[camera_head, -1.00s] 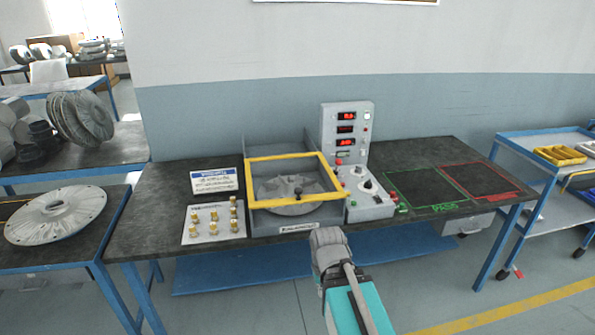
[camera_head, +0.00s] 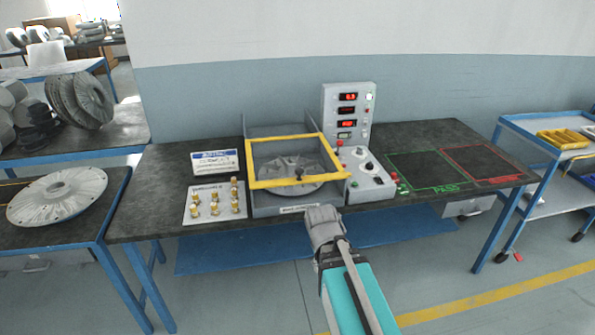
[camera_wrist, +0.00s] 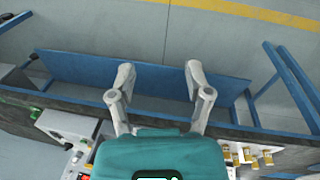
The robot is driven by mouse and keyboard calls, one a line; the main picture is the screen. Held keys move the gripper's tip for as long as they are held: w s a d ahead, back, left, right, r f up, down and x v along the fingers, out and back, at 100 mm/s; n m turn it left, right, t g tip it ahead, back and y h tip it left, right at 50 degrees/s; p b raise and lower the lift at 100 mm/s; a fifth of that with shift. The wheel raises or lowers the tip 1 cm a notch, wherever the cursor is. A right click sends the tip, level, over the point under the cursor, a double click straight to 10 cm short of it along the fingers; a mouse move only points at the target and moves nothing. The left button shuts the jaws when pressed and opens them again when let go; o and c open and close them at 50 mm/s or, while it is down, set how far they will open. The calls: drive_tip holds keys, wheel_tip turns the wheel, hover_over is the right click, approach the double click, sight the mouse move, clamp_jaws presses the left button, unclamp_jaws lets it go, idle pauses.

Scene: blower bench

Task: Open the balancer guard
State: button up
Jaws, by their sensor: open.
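The balancer guard (camera_head: 250,165) is a yellow-edged frame with a clear middle, lying over the grey balancer (camera_head: 268,211) in the head view. A dark knob (camera_head: 299,178) sits near its front bar. A grey finned impeller (camera_head: 285,168) shows under the guard. The guard looks lowered over it. My gripper (camera_head: 322,212) is just in front of the balancer's front edge, below and right of the knob, apart from the guard. In the wrist view my gripper (camera_wrist: 159,76) has its two fingers spread with nothing between them; the guard is not visible there.
A control panel (camera_head: 346,115) with red displays stands right of the balancer. Brass weights (camera_head: 214,208) on a plate and a sign (camera_head: 215,162) are at left. Green and red marked areas (camera_head: 436,170) on the right are empty. A blue cart (camera_head: 508,128) stands at far right.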

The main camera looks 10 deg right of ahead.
drive_tip(key=shift+o, duration=0.3)
drive_tip(key=w+d+n+t+h+b, duration=0.1)
drive_tip(key=w+n+t+h+b, duration=0.1)
drive_tip(key=w+n, duration=0.4)
drive_tip(key=shift+w+d+f+t+h+b, duration=0.35)
drive_tip(key=shift+w+h+b, duration=0.15)
drive_tip(key=shift+w+h, duration=0.6)
drive_tip(key=n+t+h+b, duration=0.6)
drive_tip(key=n+t, duration=0.5)
drive_tip(key=n, duration=1)
approach(300, 169)
drive_tip(key=s+a+y, duration=0.1)
drive_tip(key=s+a, duration=0.1)
drive_tip(key=s, duration=0.1)
drive_tip(key=shift+s+f+b, duration=0.15)
drive_tip(key=shift+s+b, duration=0.1)
drive_tip(key=shift+b, duration=0.15)
drive_tip(key=shift+w, duration=0.15)
drive_tip(key=x, duration=1.3)
drive_tip(key=shift+w+d, duration=0.15)
drive_tip(key=shift+d, duration=0.1)
clamp_jaws()
